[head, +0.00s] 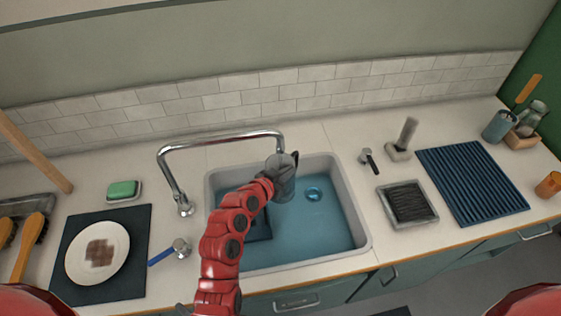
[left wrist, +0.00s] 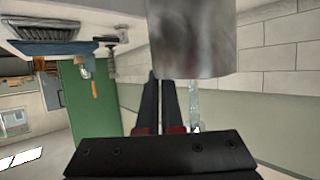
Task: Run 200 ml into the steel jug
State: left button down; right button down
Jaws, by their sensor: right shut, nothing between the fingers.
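The steel jug (head: 284,186) is a grey metal vessel held over the sink (head: 340,215), below the outlet of the chrome tap (head: 222,138). My left gripper (head: 270,182) is shut on the jug at its near side. In the left wrist view the jug (left wrist: 195,45) fills the top middle, with the dark fingers (left wrist: 162,80) close together against it. The inside of the jug and its water level cannot be made out. A blue-handled lever (head: 163,256) lies left of the sink.
Blue water and a round drain (head: 313,194) show in the sink. A plate (head: 82,265) on a dark mat, green soap (head: 122,189) and brushes (head: 28,245) stand left. A black-handled lever (head: 370,162), a bristle tray (head: 425,218) and a ribbed blue mat (head: 490,190) stand right.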

pick_arm(q)
jog(key=shift+r, duration=0.1)
pick_arm(e)
jog(key=c, duration=1.4)
grip_release()
jog(key=o, duration=0.6)
jog(key=n+g+y, duration=0.1)
jog(key=g, duration=0.1)
send_near(160, 260)
pick_arm(q)
jog(key=s+a, duration=0.2)
jog(key=s, duration=0.6)
jog(key=shift+a, duration=0.15)
pick_arm(e)
jog(key=x, duration=1.1)
pick_arm(q)
jog(key=shift+s, duration=0.1)
pick_arm(e)
jog(key=shift+c, duration=0.3)
grip_shut()
